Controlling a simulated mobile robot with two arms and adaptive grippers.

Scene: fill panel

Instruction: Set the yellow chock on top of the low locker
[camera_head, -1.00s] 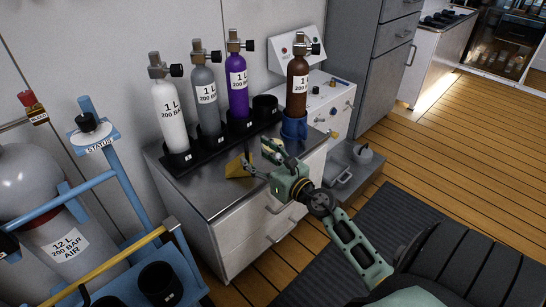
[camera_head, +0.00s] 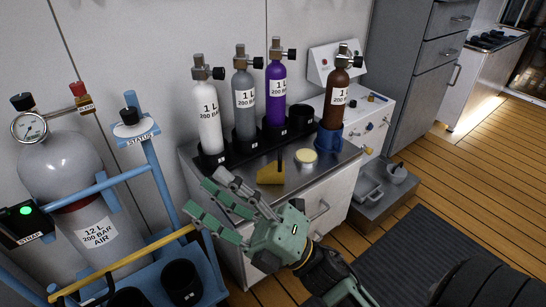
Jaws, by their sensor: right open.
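The yellow chock (camera_head: 270,175) is a small wedge with a dark upright piece at it. It rests on the metal top of the low white locker (camera_head: 222,186), near the front edge and in front of the bottle rack. My right gripper (camera_head: 213,202) is open and empty, in front of the locker and to the lower left of the chock, with a visible gap between them. Its fingers hide part of the locker's front left. My left gripper is not in view.
A black rack (camera_head: 245,150) holds white, grey and purple bottles along the back of the top. A brown bottle (camera_head: 336,98) stands in a blue holder at right. A pale yellow disc (camera_head: 304,156) lies right of the chock. A blue cylinder cart (camera_head: 165,190) stands left.

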